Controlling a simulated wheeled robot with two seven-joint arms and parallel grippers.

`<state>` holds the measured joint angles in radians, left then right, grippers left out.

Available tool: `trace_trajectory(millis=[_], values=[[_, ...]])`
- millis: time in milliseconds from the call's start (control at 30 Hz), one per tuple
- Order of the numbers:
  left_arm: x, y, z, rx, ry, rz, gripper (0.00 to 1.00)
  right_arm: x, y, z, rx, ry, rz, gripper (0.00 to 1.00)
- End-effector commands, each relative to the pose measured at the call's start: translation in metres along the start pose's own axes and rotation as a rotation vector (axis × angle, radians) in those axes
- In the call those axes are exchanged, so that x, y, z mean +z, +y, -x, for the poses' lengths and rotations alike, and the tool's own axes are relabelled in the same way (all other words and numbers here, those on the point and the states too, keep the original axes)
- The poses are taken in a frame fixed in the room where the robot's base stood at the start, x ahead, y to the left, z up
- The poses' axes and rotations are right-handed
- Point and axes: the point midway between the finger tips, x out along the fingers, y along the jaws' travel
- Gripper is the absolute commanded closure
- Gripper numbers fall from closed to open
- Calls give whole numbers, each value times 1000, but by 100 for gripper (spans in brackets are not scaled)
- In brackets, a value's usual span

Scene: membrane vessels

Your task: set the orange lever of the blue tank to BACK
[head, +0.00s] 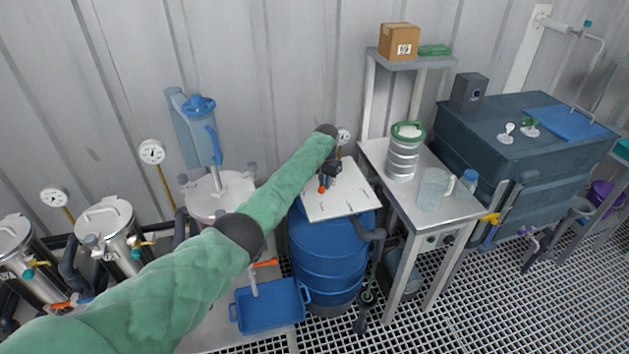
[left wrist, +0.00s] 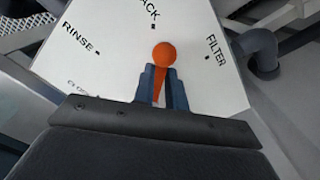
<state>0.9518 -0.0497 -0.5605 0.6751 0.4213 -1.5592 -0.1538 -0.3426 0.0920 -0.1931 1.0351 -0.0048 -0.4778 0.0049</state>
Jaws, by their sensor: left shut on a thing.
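The blue tank (head: 328,250) is a ribbed barrel with a white plate (head: 349,205) on top. In the left wrist view the plate (left wrist: 120,30) reads RINSE at left, BACK (partly cut off) at top and FILTER at right, each with a dot. The orange lever's round knob (head: 322,189) also shows in that view (left wrist: 163,54), just below and slightly right of the BACK dot. My left gripper (head: 327,181) is shut on the orange lever, its two fingers (left wrist: 161,87) on either side of the stem. The lever's pivot is hidden. My right gripper is out of view.
A steel table (head: 455,210) with a ribbed metal canister (head: 403,155) and a clear jug (head: 433,190) stands right of the tank. A blue tray (head: 270,306) lies in front at left. A grey pipe (head: 374,236) runs down the tank's right side.

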Motion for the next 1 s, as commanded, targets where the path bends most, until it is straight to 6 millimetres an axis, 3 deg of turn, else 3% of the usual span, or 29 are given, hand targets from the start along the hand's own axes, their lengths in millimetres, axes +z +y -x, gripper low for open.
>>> trace_trajectory(millis=[467, 900, 933, 1000], values=[[-1, 10, 0, 0, -1, 172, 100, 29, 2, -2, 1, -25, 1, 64], [-1, 11, 0, -1, -1, 181, 100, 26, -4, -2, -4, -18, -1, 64], [-1, 11, 0, -1, -1, 181, 83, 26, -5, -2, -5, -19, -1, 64], [-1, 11, 0, 0, -1, 181, 69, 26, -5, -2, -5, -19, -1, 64]])
